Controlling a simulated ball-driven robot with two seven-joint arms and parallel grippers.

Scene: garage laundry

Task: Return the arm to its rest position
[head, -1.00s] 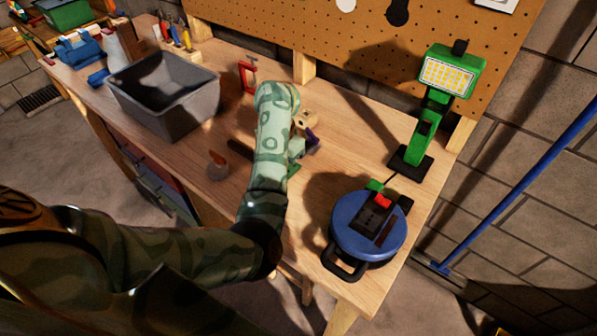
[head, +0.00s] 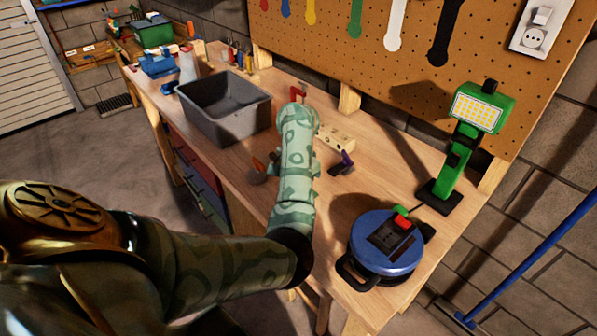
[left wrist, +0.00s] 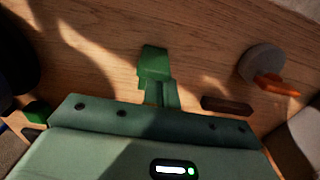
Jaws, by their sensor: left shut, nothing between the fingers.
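My left arm (head: 296,150), in pale green camouflage, reaches over the wooden workbench (head: 390,175) in the head view. Its gripper is hidden behind the forearm there. In the left wrist view the green fingers of my left gripper (left wrist: 154,68) are closed together, with nothing between them, above the bare wood. A round grey piece with an orange part (left wrist: 264,70) and a short dark brown bar (left wrist: 226,105) lie to the right of the fingers, apart from them. My right gripper is in neither view.
A grey bin (head: 225,110) stands left of the arm. A blue cable reel (head: 385,250) and a green work lamp (head: 465,140) stand to its right. A pale block with holes (head: 338,138) and a purple-and-dark item (head: 345,162) lie close behind the forearm. Pegboard rises behind.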

